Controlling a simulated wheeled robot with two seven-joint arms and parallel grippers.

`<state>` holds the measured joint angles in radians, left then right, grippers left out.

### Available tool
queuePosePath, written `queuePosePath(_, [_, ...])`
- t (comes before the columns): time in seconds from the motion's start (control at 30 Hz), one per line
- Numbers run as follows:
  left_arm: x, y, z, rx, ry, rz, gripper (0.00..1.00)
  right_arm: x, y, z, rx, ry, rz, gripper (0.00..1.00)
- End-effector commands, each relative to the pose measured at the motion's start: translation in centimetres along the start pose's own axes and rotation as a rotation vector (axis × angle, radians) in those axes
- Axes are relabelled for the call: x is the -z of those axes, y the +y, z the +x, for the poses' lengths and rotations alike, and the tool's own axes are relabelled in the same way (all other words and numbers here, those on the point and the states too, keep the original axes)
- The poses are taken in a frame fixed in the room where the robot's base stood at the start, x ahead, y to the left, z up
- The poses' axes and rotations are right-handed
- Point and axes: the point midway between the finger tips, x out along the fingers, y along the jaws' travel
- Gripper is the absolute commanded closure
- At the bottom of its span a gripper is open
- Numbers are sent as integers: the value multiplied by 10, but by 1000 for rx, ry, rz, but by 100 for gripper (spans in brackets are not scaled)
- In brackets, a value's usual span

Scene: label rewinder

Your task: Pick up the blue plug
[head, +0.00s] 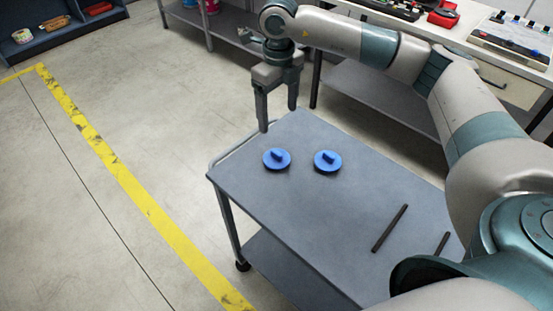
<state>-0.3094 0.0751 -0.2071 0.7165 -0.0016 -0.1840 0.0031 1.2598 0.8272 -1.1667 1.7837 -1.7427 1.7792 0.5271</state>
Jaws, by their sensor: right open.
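Two blue plugs, each a round disc with a raised grip, sit on the grey cart top (270,215). The left blue plug (276,158) lies near the cart's far left corner. The right blue plug (327,161) lies a short way to its right. My right gripper (278,118) is open, fingers pointing down, above and beyond the cart's far edge. It appears apart from both plugs, with nothing between its fingers. My left gripper is not in view.
Two dark rods, a longer one (390,229) and a shorter one (441,243), lie on the cart's right part. A workbench (515,85) with tools stands at the back right. A blue shelf (70,38) stands at the back left. The floor left of the cart is clear.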

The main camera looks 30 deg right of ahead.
Motion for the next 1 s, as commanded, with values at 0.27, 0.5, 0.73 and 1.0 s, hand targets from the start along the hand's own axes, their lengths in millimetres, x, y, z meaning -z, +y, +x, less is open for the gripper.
queuePosePath(0.27, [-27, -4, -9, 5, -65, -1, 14, 1, 0, 23, -1, 4, 0, 21])
queuePosePath(0.5, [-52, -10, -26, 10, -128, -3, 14, 1, 0, 64, -1, 5, 1, 21])
queuePosePath(0.73, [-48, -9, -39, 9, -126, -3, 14, 0, 0, 103, -1, 5, 1, 21])
queuePosePath(1.0, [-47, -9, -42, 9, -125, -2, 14, -1, 0, 121, 0, 0, 0, 21])
